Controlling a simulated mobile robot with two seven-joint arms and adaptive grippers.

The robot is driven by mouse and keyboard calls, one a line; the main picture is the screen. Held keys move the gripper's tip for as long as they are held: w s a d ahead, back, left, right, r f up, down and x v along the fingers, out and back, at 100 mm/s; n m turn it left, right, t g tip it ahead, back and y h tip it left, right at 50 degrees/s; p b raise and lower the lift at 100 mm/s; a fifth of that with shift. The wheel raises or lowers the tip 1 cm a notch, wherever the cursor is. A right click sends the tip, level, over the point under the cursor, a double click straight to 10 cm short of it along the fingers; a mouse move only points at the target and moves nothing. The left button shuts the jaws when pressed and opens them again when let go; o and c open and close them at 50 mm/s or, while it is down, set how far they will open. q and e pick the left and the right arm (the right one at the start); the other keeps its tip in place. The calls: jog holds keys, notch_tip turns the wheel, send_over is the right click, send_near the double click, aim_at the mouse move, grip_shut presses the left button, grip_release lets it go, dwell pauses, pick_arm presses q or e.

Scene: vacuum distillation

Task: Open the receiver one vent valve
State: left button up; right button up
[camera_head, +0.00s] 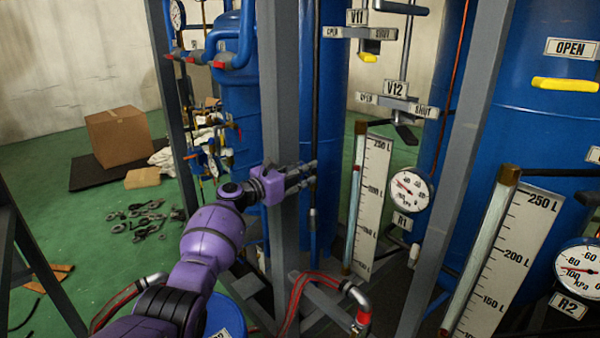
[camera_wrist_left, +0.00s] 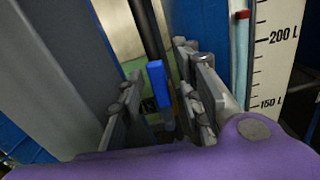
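My left gripper (camera_head: 312,172) reaches in from the left, beside a grey upright post of the frame. In the left wrist view its two fingers (camera_wrist_left: 158,75) stand apart, with a small blue handle-like piece (camera_wrist_left: 158,88) in the gap between them. I cannot tell whether either finger touches it, and no label on it shows. My right gripper is not in view.
Valve plates V12 (camera_head: 396,88) and V11 (camera_head: 356,17) sit above right of the gripper. A level scale (camera_head: 372,205) stands close on the right. Grey posts (camera_head: 284,240) crowd the arm. Red hoses (camera_head: 296,296) lie low in front. A cardboard box (camera_head: 119,135) is on the floor behind.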

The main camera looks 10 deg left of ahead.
pick_arm(q)
jog(key=v, duration=1.2)
jog(key=s+d+f+m+g+y+p, duration=0.1)
jog(key=s+f+m+y, duration=0.3)
jog(key=s+f+m, duration=0.65)
jog(key=s+f+m+y, duration=0.4)
jog(key=s+f+m, duration=0.3)
jog(key=f+m, duration=0.6)
jog(key=s+d+f+m+g, duration=0.1)
jog(key=s+f, duration=0.4)
jog(key=s, duration=0.7)
jog(key=s+d+f+m+g+y, duration=0.1)
jog(key=s+f, duration=0.3)
jog(key=s, duration=0.9)
jog(key=s+d+f+m+g+y+p, duration=0.1)
jog(key=s+f, duration=0.4)
jog(key=s, duration=0.8)
jog(key=shift+d+f+m+g, duration=0.35)
jog(key=shift+d+m+g, duration=0.5)
jog(key=shift+m+g, duration=0.2)
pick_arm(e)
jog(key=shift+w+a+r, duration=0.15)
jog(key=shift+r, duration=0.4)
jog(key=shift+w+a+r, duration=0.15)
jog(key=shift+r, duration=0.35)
